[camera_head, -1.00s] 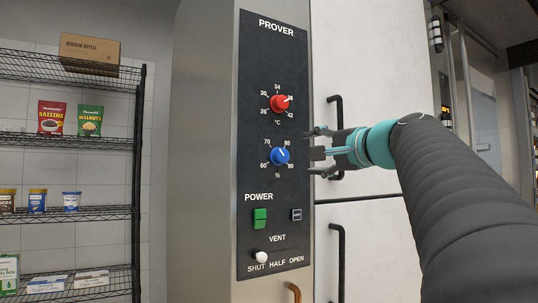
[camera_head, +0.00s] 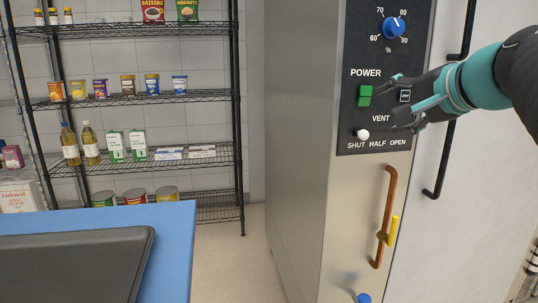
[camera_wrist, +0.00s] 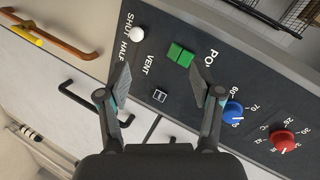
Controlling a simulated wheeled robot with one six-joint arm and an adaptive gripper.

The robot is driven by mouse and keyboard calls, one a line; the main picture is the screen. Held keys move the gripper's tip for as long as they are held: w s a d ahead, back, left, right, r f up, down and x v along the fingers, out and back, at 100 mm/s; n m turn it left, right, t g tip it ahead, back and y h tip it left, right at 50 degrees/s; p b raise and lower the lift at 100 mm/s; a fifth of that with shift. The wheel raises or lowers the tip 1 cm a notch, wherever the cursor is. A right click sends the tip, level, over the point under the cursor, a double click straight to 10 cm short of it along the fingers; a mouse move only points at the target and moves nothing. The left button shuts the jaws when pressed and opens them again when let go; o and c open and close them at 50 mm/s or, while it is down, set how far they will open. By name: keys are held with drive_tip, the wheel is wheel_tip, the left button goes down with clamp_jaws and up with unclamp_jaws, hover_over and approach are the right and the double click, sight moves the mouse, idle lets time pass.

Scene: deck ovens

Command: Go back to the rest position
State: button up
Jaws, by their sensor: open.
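My gripper (camera_head: 401,103) is open and empty in front of the prover's black control panel (camera_head: 352,110). In the wrist view its two fingers (camera_wrist: 165,88) stand wide apart, with nothing between them but the panel behind. The panel carries a blue humidity knob (camera_head: 394,27), a green power switch (camera_head: 365,95), a small dark button (camera_head: 404,96) and a white vent knob (camera_head: 362,135) near SHUT. The red temperature knob (camera_wrist: 284,141) shows only in the wrist view. I cannot tell the exact gap between fingers and panel.
A copper handle (camera_head: 386,215) with a yellow latch (camera_head: 394,230) sticks out below the panel. A black door handle (camera_head: 447,160) is at right. A blue table (camera_head: 172,235) with a dark tray (camera_head: 75,268) is at lower left. A wire shelf (camera_head: 236,95) with groceries stands behind; floor between is clear.

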drive_tip(key=s+a+f+n+g+h, duration=0.1)
drive_tip(key=s+a+f+n+g, duration=0.1)
drive_tip(key=s+f, duration=0.4)
drive_tip(key=s+a+f+n+g+h, duration=0.1)
drive_tip(key=s+a+f+n+g, duration=0.2)
drive_tip(key=f, duration=1.4)
drive_tip(key=s+a+f+n+g+h, duration=0.1)
drive_tip(key=s+f+n, duration=0.4)
drive_tip(key=s+f, duration=0.5)
wheel_tip(320, 180, down, 2)
drive_tip(key=shift+a+f+n+g, duration=0.15)
drive_tip(key=shift+a+n+g, duration=0.25)
drive_tip(key=shift+a+g, duration=0.4)
